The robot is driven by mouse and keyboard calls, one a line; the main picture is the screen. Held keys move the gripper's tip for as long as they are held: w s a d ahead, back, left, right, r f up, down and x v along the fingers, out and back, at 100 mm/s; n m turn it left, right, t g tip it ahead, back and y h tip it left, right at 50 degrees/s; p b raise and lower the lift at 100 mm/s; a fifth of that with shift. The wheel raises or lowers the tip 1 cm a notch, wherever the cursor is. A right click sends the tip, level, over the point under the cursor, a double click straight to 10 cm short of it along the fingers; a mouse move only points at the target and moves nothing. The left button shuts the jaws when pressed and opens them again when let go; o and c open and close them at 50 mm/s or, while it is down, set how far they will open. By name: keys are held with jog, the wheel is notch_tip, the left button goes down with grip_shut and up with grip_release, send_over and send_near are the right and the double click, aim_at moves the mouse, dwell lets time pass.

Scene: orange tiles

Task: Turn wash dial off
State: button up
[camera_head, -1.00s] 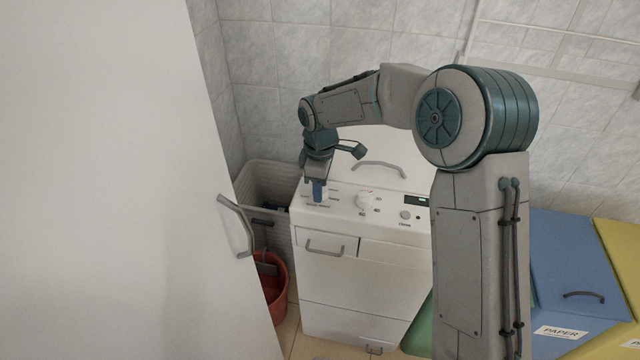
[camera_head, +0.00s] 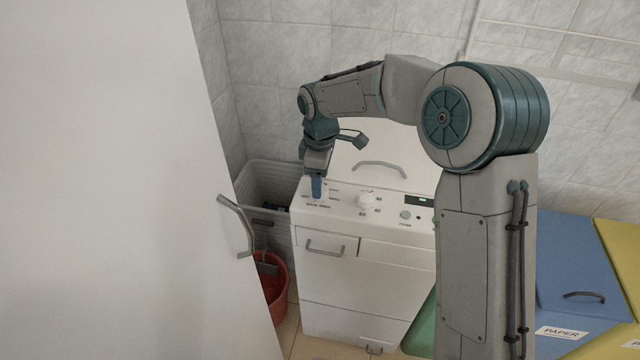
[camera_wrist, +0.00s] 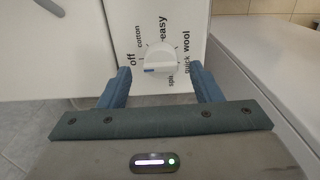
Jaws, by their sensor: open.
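The wash dial (camera_wrist: 160,60) is a round white knob on the washer's white control panel. Labels around it read off, cotton, easy, wool, quick and a partly hidden "spin". A blue mark on the knob lies towards its left side in the wrist view, a little below the "off" label (camera_wrist: 131,60). My gripper (camera_wrist: 161,72) is open, its blue fingers on either side of the dial and apart from it in this view. In the head view my gripper (camera_head: 317,194) points down at the panel's left end and hides the dial.
The washer (camera_head: 330,278) has a second dial (camera_head: 366,201) and a small display to the right. A light basket (camera_head: 262,187) and red bucket (camera_head: 279,284) stand left. A white door (camera_head: 110,180) fills the left foreground; a blue paper bin (camera_head: 575,260) stands right.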

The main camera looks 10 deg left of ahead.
notch_tip(320, 180, up, 11)
jog(key=shift+r, duration=0.15)
dwell(0.4)
jog(key=s+d+r+m+t, duration=0.1)
jog(key=s+d+m, duration=0.4)
jog(key=d, duration=0.5)
jog(key=s+d+r+m+t, duration=0.1)
jog(key=s+d+m, duration=0.45)
jog(key=d, duration=0.35)
jog(key=s+d+f+m+t, duration=0.1)
jog(key=s+d+f+m, duration=0.3)
jog(key=s+d+m, duration=0.4)
jog(key=s+d, duration=0.1)
jog(key=s, duration=0.3)
jog(key=shift+s+d+f, duration=0.2)
jog(key=shift+s+d, duration=0.05)
